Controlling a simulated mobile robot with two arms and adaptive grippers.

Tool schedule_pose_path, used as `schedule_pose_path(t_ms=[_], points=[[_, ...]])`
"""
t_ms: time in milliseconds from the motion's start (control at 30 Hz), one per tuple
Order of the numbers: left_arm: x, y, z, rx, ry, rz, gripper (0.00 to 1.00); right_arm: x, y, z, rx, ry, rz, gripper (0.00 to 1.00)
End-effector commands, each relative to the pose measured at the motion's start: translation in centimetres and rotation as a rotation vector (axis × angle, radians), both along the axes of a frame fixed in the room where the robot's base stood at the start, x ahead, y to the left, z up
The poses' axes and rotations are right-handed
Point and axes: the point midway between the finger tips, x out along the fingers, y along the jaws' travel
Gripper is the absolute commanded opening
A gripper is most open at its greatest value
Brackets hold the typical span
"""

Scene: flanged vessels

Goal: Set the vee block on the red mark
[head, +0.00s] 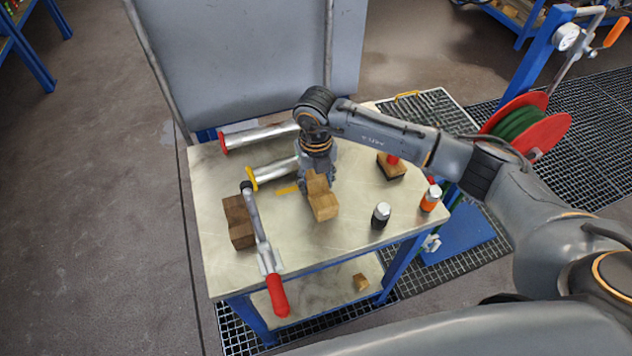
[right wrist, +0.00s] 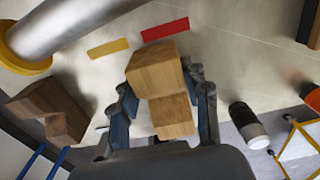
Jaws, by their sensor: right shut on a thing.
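The light wooden vee block (head: 323,206) is between the fingers of my right gripper (head: 315,182), which is shut on it. In the right wrist view the block (right wrist: 158,80) lies between the blue-grey fingers of the gripper (right wrist: 160,110). The red mark (right wrist: 165,29) shows bare just beyond the block's far end in that view, with the yellow mark (right wrist: 108,48) to its left. The yellow mark also shows in the head view (head: 287,190), where my right arm hides the red mark. I cannot tell whether the block touches the table. My left gripper is out of view.
Two metal vessels with a red (head: 224,143) and a yellow flange (head: 251,179) lie at the table's back left. A dark brown block (head: 239,222) and a red-handled bar (head: 265,240) are left. Black (head: 381,215) and orange bottles (head: 431,198) and another block (head: 390,167) are right.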

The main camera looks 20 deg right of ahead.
Motion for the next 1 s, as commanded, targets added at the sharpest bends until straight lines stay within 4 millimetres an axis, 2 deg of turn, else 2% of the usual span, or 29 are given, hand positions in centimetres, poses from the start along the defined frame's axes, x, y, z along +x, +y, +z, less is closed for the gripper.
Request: schedule_pose_path(t_ms=[100, 433, 467, 567, 867, 1000], points=[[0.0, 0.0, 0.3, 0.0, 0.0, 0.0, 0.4, 0.0, 0.0, -1.3, 0.0, 0.0, -0.001, 0.05], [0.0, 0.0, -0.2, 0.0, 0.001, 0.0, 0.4, 0.0, 0.0, -1.7, 0.0, -0.002, 0.0, 0.05], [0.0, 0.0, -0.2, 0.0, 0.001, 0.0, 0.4, 0.0, 0.0, -1.7, 0.0, -0.002, 0.0, 0.48], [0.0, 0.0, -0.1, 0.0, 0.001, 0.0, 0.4, 0.0, 0.0, -1.6, 0.0, -0.001, -0.001, 0.69], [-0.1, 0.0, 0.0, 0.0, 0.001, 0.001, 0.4, 0.0, 0.0, -1.6, 0.0, -0.001, -0.001, 0.69], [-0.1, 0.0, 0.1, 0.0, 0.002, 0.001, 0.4, 0.1, 0.0, -0.8, 0.0, -0.003, 0.0, 0.69]])
